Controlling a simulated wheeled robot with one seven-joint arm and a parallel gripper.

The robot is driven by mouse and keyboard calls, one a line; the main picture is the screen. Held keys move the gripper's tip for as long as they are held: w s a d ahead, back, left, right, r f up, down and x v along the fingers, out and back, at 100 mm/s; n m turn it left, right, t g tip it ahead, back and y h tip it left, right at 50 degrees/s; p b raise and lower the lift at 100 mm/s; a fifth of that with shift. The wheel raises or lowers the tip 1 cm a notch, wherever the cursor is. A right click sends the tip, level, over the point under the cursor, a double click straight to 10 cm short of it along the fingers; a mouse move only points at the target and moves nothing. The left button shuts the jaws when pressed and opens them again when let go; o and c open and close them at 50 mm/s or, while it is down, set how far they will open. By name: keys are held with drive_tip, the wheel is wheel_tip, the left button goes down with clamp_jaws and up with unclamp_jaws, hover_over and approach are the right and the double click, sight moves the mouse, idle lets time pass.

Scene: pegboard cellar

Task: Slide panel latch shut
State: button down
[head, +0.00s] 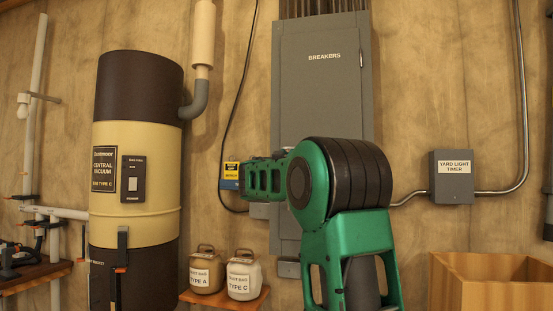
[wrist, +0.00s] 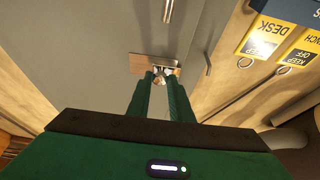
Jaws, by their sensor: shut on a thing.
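The grey breaker panel (head: 320,90), labelled BREAKERS, is on the wall in the middle of the head view. Its lower part is largely hidden behind my green arm. In the wrist view, the panel (wrist: 105,60) fills the left and middle. The latch (wrist: 139,58) shows there as a small metal and brown plate with a little knob. My gripper (wrist: 161,76) reaches the latch, its two green fingers shut on the knob. The fingers hide part of the latch, so I cannot tell its exact position. My gripper's fingers and the latch are hidden in the head view.
A metal bar (wrist: 168,10) shows on the panel in the wrist view. A brown-and-cream vacuum canister (head: 135,150) stands left, jars (head: 243,277) sit on a shelf, and a wooden box (head: 490,290) and timer box (head: 451,180) are right.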

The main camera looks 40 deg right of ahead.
drive_tip(key=shift+w+a, duration=0.25)
drive_tip(key=shift+w, duration=0.05)
drive_tip(key=shift+r, duration=0.1)
drive_tip(key=c, duration=1.6)
unclamp_jaws()
drive_tip(key=shift+w+a, duration=0.1)
drive_tip(key=shift+w, duration=0.05)
drive_tip(key=v, duration=1)
drive_tip(key=shift+s+a+f, duration=0.2)
drive_tip(key=shift+a+f, duration=0.05)
drive_tip(key=shift+f, duration=0.05)
